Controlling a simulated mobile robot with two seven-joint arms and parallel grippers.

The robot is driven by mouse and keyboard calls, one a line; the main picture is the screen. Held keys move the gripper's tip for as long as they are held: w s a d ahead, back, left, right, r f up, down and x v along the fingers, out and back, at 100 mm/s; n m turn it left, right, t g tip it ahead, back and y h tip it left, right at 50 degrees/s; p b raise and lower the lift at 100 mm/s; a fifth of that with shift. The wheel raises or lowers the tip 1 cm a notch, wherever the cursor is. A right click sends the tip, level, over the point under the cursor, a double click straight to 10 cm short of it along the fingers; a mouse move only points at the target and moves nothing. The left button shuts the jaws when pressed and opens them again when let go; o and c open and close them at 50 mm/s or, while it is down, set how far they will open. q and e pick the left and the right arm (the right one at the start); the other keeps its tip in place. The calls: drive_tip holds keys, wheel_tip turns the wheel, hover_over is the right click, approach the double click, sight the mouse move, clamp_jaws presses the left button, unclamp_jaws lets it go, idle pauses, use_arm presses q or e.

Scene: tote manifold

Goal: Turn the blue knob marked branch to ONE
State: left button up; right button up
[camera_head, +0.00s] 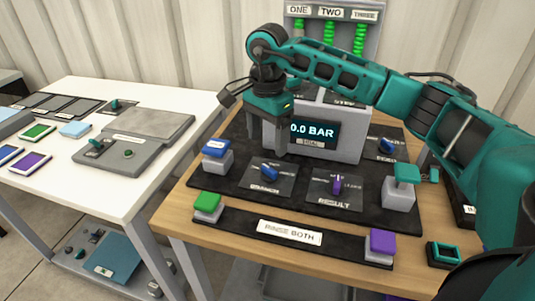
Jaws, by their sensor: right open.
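The blue knob (270,172) sits on a dark plate with a label that seems to read BRANCH (264,189), in the middle of the wooden table. The small markings around the knob are too small to read. My right gripper (266,140) reaches in from the right and points down, above and behind the knob. Its fingers are apart and hold nothing, and it appears clear of the knob. My left gripper is not in view.
Beside the knob is a purple knob (337,184) marked RESULT. A display (312,132) reading 0.0 BAR stands behind. Blue (216,148), green (208,201), purple (382,243) and teal (406,174) blocks surround the panel. Another blue knob (387,145) is at right. A white table (75,180) stands left.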

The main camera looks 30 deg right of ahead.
wheel_tip(320, 180, up, 4)
drive_tip(key=shift+r, duration=0.15)
drive_tip(key=shift+s, duration=0.1)
idle(0.5)
